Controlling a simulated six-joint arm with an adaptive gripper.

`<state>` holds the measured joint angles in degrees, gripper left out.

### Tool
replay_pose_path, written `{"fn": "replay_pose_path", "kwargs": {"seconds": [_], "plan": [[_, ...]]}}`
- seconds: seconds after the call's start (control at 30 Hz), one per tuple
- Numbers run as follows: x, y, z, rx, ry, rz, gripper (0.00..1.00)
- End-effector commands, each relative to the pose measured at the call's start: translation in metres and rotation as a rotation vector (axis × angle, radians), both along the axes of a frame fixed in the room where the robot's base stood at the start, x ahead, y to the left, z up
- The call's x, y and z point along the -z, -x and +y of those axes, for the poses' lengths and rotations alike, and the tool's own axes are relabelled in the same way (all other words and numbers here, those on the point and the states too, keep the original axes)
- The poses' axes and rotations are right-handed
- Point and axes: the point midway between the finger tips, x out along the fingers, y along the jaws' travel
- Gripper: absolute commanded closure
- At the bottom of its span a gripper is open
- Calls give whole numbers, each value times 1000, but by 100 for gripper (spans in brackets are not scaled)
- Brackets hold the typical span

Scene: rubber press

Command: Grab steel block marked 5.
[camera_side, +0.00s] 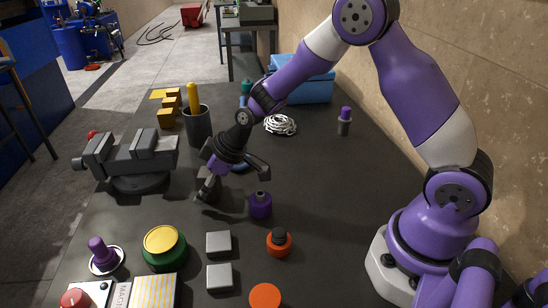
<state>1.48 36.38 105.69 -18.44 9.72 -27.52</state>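Two small grey metal blocks lie on the dark table in front of my gripper: a nearer block (220,278) and a farther block (218,244). No number can be read on either, so I cannot tell which is marked 5. My gripper (235,184) is above the middle of the table, behind both blocks, with its two fingers spread wide. A dark shape beside its left finger is too unclear to name. I see nothing held between the fingers.
A grey vise (135,160) and a dark cup (197,126) stand farther back. The right middle of the table is clear.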

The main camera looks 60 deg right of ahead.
Motion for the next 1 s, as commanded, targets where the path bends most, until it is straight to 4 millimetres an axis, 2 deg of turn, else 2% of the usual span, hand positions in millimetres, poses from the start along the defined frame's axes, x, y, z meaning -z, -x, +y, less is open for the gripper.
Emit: {"fn": "replay_pose_path", "kwargs": {"seconds": [0.03, 0.07, 0.1, 0.13, 0.57, 0.77, 0.97, 1.0], "plan": [[0, 0, 0, 0, 0, 0, 57], [0, 0, 0, 0, 0, 0, 72], [0, 0, 0, 0, 0, 0, 92], [0, 0, 0, 0, 1, 1, 100], [-3, 0, 0, 1, 0, -2, 100], [-19, -1, 0, 1, -1, -7, 100], [-44, -1, 0, 0, -1, -9, 100], [-46, 3, 5, -3, -1, -5, 100]]}}
